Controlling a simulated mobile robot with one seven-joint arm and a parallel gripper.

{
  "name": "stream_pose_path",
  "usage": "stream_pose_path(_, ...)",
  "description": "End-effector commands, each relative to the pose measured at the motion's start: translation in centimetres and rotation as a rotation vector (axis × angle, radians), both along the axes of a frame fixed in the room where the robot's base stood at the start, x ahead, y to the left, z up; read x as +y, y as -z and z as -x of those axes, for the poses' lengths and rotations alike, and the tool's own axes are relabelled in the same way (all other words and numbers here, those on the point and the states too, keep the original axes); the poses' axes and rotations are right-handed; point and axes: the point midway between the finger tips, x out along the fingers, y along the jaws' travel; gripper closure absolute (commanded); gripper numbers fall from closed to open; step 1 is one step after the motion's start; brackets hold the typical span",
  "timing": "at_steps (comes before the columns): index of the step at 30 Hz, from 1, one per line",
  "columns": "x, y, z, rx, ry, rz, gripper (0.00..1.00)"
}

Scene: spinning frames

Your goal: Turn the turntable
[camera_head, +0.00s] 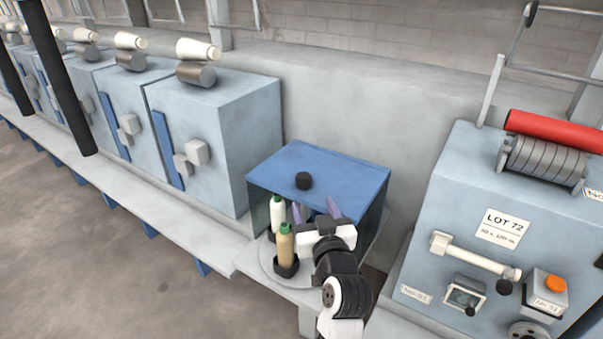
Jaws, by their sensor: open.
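A white bottle with a green cap (277,215) and a tan bottle with a green cap (285,246) stand upright over the disc. The tan one sits in a dark holder. My gripper (315,212) is open, its two purple fingers pointing into the housing's front, right of the bottles. My wrist hides the turntable's right part. I cannot tell whether the fingers touch anything.
Grey-blue cabinets (233,128) with white cones on top line the left. A machine (455,205) with a "LOT 72" label, handle, orange button (555,284) and red roller (555,130) stands close on the right. The floor (110,260) at lower left is clear.

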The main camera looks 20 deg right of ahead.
Motion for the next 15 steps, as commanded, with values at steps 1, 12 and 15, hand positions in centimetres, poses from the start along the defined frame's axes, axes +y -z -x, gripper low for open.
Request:
stream_pose_path(1, -0.3, 0.1, -0.1, 0.006, 0.004, -0.003, 0.42)
stream_pose_path(12, -1.1, -0.1, -6.4, 0.008, 0.001, -0.002, 0.42)
stream_pose_path(15, -1.3, -0.1, -8.6, 0.008, 0.002, -0.001, 0.42)
